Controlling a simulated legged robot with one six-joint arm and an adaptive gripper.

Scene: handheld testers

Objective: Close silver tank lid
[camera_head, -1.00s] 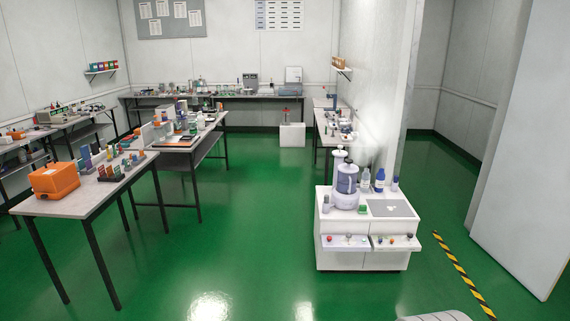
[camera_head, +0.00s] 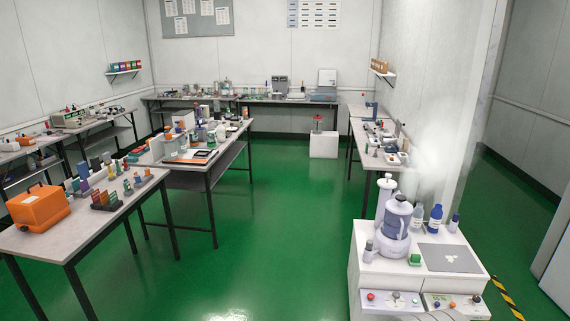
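On the back bench, a small grey-blue tank-like box (camera_head: 323,96) has a pale panel (camera_head: 327,77) standing upright behind it, like a raised lid. It is too small to tell for sure whether this is the silver tank. On the white cabinet (camera_head: 365,263) at the right front stands a translucent blue-grey vessel (camera_head: 397,222) with a dark top, with pale haze to its right.
A bench with an orange case (camera_head: 38,208) stands at the left front, and a second bench (camera_head: 230,150) is behind it. A white block (camera_head: 323,145) with a red-topped item stands before the back bench. Green floor (camera_head: 280,220) is clear between the benches and the cabinet.

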